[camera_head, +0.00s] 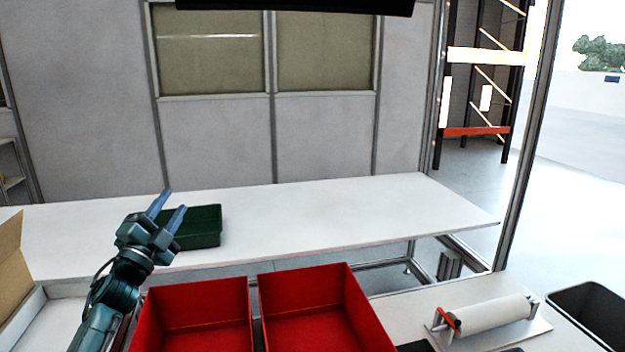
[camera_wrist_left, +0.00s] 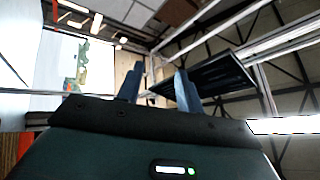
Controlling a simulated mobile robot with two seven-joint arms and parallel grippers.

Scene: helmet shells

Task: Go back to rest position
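My left gripper (camera_head: 170,209) comes in from the left in the head view. It is raised in front of a dark green tray (camera_head: 206,228) on the white table (camera_head: 330,218), and it hides the tray's left part. Its two blue fingers stand apart and point up, with nothing between them. The left wrist view also shows the left gripper (camera_wrist_left: 158,84) with its fingers apart and empty, facing the ceiling and upper structure. My right gripper is not in view. No helmet shell shows in either view.
Two red bins (camera_head: 197,318) and (camera_head: 318,305) stand side by side at the front. A roll (camera_head: 492,313) on a holder and a black bin (camera_head: 592,312) are at right. A cardboard box (camera_head: 12,283) is at far left. The table's middle and right are clear.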

